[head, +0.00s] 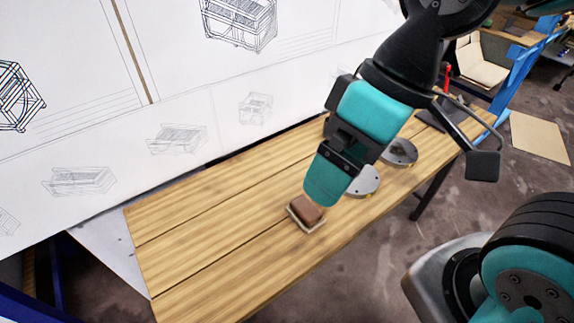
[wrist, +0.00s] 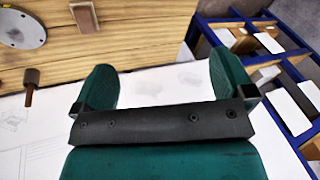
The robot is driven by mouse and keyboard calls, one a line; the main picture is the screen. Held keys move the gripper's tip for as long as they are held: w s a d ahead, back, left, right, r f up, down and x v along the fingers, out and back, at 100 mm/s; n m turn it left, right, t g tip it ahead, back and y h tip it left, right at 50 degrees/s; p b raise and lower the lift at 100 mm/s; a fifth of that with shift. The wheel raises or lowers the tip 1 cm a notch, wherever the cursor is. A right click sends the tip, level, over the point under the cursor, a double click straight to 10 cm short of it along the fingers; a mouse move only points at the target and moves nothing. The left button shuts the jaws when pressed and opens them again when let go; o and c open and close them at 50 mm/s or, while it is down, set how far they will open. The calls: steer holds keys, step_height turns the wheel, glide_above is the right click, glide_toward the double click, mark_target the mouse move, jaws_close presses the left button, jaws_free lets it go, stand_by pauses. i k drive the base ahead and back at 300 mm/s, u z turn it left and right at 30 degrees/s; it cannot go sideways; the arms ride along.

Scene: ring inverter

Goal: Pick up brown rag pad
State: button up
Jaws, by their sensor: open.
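The brown rag pad (head: 306,210) is a small brown block on a pale, flat base, lying on the wooden table (head: 215,232). My gripper (head: 319,190) points down in the head view, with its teal fingertip just above and right of the pad, partly overlapping it in the picture. I cannot tell whether they touch. In the wrist view the two teal fingers (wrist: 164,68) stand wide apart with nothing between them.
Round grey metal discs (head: 400,152) lie on the table right of my gripper; one shows in the wrist view (wrist: 22,25), near a brown-handled object (wrist: 32,78). A white panel with line drawings (head: 180,100) stands behind the table. A blue-framed rack (wrist: 285,90) is at right. The table's left part is clear.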

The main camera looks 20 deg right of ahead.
mark_target(301, 209)
steer(key=u, duration=0.45)
steer(key=k, duration=1.1)
steer(key=u, duration=0.75)
steer(key=i, duration=1.35)
steer(key=z, duration=0.4)
